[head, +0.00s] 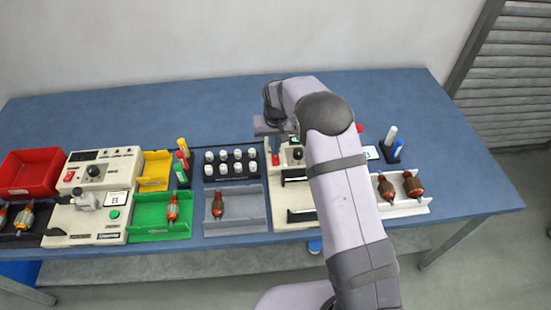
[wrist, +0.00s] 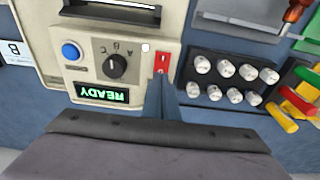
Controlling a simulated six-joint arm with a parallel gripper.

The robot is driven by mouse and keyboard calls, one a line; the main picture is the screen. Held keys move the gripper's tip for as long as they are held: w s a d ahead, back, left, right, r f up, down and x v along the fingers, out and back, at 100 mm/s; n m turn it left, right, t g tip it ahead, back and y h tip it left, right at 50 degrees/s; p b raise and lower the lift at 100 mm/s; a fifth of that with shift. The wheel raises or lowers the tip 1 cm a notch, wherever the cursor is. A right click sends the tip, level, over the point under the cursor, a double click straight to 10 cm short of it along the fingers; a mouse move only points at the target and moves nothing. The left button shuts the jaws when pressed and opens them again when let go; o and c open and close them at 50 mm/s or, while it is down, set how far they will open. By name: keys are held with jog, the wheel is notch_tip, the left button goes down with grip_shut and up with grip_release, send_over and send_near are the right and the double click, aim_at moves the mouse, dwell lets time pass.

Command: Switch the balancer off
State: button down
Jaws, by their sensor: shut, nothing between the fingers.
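The cream machine with a READY display (wrist: 103,93) fills the upper left of the wrist view, upside down there. I cannot read the name balancer on it. Its panel has a blue button (wrist: 71,51), a black knob (wrist: 116,66) marked A, B, C and a red rocker switch (wrist: 162,61). My gripper (wrist: 159,82) is shut and empty, with its fingertips right at the switch's edge; I cannot tell whether they touch it. In the head view my gripper (head: 275,148) is over the same machine (head: 292,221), which my arm partly hides.
A black rack of white-capped bottles (head: 232,165) stands beside the machine. Another cream machine (head: 97,170) with its own red switch (head: 70,177) is at the left. Trays with armatures line the front. The back of the blue table (head: 170,105) is clear.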

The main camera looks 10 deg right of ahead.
aim_at(276, 157)
jog(key=shift+f+b, duration=0.4)
jog(key=shift+f, duration=0.3)
dwell(0.6)
jog(key=shift+r, duration=0.15)
notch_tip(276, 157, up, 7)
jog(key=p, duration=0.5)
dwell(0.4)
dwell(0.3)
jog(key=s+d+r, duration=0.2)
jog(key=s+r, duration=0.1)
jog(key=s, duration=0.4)
jog(key=s+d+r, duration=0.3)
jog(key=s, duration=0.4)
jog(key=s+d+g, duration=0.1)
jog(key=s+d, duration=0.1)
jog(key=s, duration=1.7)
jog(key=shift+s+d+r+g, duration=0.15)
jog(key=shift+s+d+g, duration=0.05)
jog(key=shift+d+g, duration=0.2)
